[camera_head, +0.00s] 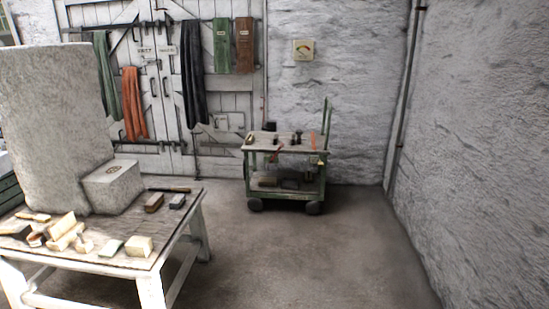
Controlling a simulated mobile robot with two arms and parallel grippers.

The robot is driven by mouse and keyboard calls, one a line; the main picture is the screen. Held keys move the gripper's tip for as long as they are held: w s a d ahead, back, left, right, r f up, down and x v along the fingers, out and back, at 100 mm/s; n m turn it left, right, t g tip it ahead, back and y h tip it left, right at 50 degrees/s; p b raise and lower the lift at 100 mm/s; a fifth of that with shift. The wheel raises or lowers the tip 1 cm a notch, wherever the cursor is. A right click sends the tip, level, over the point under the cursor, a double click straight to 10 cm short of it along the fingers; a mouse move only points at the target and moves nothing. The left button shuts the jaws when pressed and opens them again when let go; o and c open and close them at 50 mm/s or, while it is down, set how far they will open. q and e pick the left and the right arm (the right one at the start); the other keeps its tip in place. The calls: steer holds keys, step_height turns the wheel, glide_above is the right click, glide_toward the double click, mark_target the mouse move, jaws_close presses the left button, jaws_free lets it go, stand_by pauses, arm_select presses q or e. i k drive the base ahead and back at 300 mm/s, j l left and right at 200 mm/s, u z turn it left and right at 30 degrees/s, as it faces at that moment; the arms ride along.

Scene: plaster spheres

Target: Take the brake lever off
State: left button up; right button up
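A green trolley (249,172) on dark wheels stands against the back wall, a little right of the centre of the head view. A small red lever-like piece (276,151) shows at the front edge of its top. It may be the brake lever, but it is too small to tell, and so is its position. A thin orange piece (313,141) shows at the top's right end. An upright green handle (326,115) rises at the right end. Neither of my grippers is in view.
A white-legged workbench (152,290) with stone blocks and several tools fills the left front. The grey floor (310,255) in front of the trolley is clear. A rough wall (480,140) closes the right side. Cloths hang on the doors behind.

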mark_target(281, 145)
steer(key=i, duration=2.3)
steer(key=i+u, duration=0.1)
steer(key=i, duration=0.5)
steer(key=i+l, duration=0.1)
steer(key=i, duration=0.5)
steer(key=i+l+u, duration=0.15)
steer(key=i, duration=0.4)
steer(key=i+l+u, duration=0.1)
steer(key=i, duration=0.5)
